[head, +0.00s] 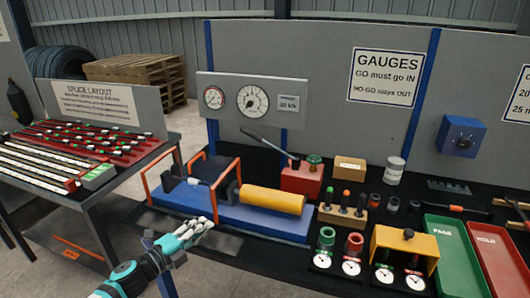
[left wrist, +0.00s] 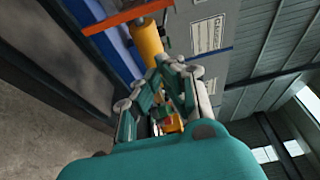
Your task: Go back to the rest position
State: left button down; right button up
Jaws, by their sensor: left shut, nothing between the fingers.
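My left gripper (head: 204,224) reaches in from the bottom of the head view, in front of the blue base of the bench press. Its fingers are shut with nothing between them, and they also show in the left wrist view (left wrist: 172,62). The yellow cylinder (head: 272,199) lies on the blue base (head: 235,221), beyond and to the right of the fingertips. It shows in the left wrist view too (left wrist: 148,40). My right gripper is in neither view.
Orange guard frames (head: 163,176) stand up on the press, close to my left arm. A splice table (head: 85,160) is at left. The green tray (head: 452,258), red tray (head: 497,262) and gauges (head: 386,275) are at right. Open floor (left wrist: 40,120) lies beside the bench.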

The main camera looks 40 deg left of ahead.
pick_arm(q)
jog(key=s+d+f+n+g+y, duration=0.55)
jog(key=d+f+n+g, duration=0.25)
jog(key=d+f+n, duration=0.5)
jog(key=s+d+n+g+h, duration=0.4)
jog(key=s+d+g+h, duration=0.15)
jog(key=s+d, duration=0.7)
notch_tip(320, 180, down, 26)
jog(key=d+g, duration=0.2)
jog(key=s+a+f+g+y, duration=0.1)
jog(key=s+a+f, duration=0.2)
jog(key=s+f, duration=1.3)
jog(key=shift+s+f+m, duration=0.25)
jog(key=shift+s+m, duration=0.05)
jog(key=shift+s, duration=0.3)
